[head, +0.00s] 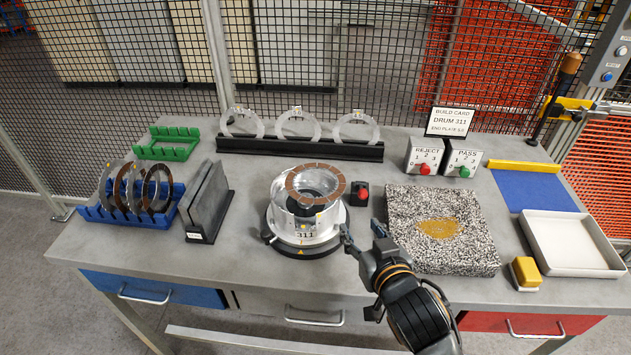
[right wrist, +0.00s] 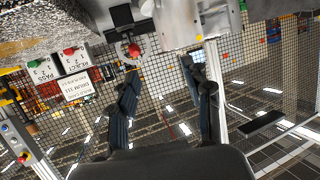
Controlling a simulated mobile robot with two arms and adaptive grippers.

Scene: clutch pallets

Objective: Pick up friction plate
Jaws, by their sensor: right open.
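Brown friction plates (head: 158,187) stand on edge among grey steel plates (head: 108,187) in a blue rack (head: 96,213) at the left of the bench. Another brown friction plate (head: 294,192) lies tilted on top of the metal drum (head: 292,225) marked 311; whether it sits inside the rim I cannot tell. My right gripper (head: 362,232) is open and empty, just right of the drum. In the right wrist view its two fingers (right wrist: 163,75) are spread with nothing between them, and the drum (right wrist: 192,20) shows at the top. My left gripper is not in view.
A black stand (head: 300,148) with several pale rings is behind the drum. A dark upright holder (head: 208,203) stands left of it. A red button (head: 359,194), granite slab (head: 470,258), REJECT and PASS counters (head: 444,156), and white tray (head: 570,243) are to the right. A green rack (head: 165,152) is empty.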

